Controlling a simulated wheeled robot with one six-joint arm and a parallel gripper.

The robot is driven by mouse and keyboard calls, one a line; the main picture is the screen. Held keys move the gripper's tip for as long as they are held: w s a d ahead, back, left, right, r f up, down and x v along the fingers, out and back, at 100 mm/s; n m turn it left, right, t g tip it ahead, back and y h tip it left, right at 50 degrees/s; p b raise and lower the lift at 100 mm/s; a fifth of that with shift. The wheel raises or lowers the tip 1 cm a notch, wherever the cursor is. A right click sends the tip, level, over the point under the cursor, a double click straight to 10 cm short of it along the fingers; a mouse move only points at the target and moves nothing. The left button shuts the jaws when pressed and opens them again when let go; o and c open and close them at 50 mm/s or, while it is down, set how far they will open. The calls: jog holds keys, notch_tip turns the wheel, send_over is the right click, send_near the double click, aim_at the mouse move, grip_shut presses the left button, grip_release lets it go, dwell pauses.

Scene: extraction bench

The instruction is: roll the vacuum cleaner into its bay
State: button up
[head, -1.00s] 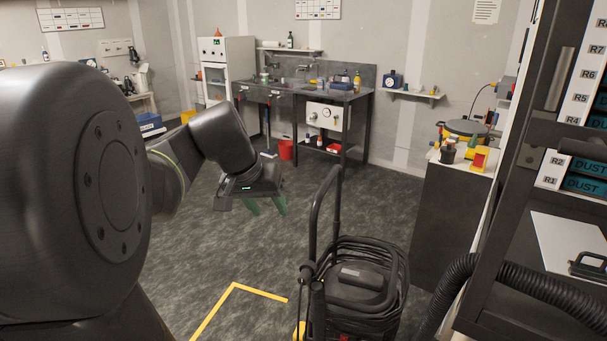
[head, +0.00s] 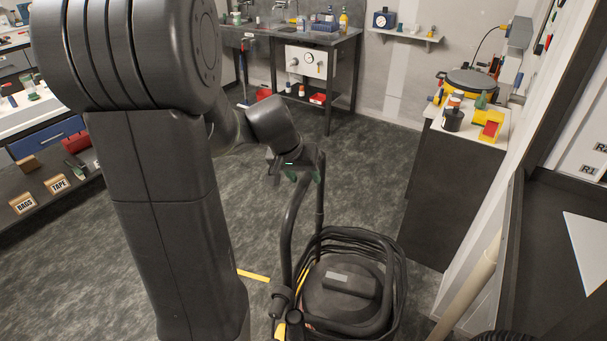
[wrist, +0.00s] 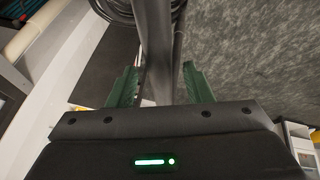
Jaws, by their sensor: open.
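The vacuum cleaner (head: 338,300) stands on the floor at the bottom middle of the head view, with a black cable coiled around its dark top. Its tall black handle (head: 289,225) rises to a bend at my gripper (head: 304,177). In the wrist view, the handle bar (wrist: 154,40) runs between the two green fingers of my gripper (wrist: 161,70), which are open on either side of it. I cannot tell whether either finger touches the bar. Yellow floor tape (head: 253,275) shows left of the vacuum cleaner, partly hidden by my arm.
A dark cabinet (head: 440,190) with a yellow-rimmed container on top stands to the right. A pale pole (head: 470,285) leans close to the vacuum cleaner's right. A low shelf with labelled boxes (head: 57,184) is at left. Open floor (head: 370,185) lies behind the vacuum cleaner.

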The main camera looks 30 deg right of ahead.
jog(key=shift+s+f, duration=0.1)
jog(key=shift+f, duration=0.05)
grip_shut()
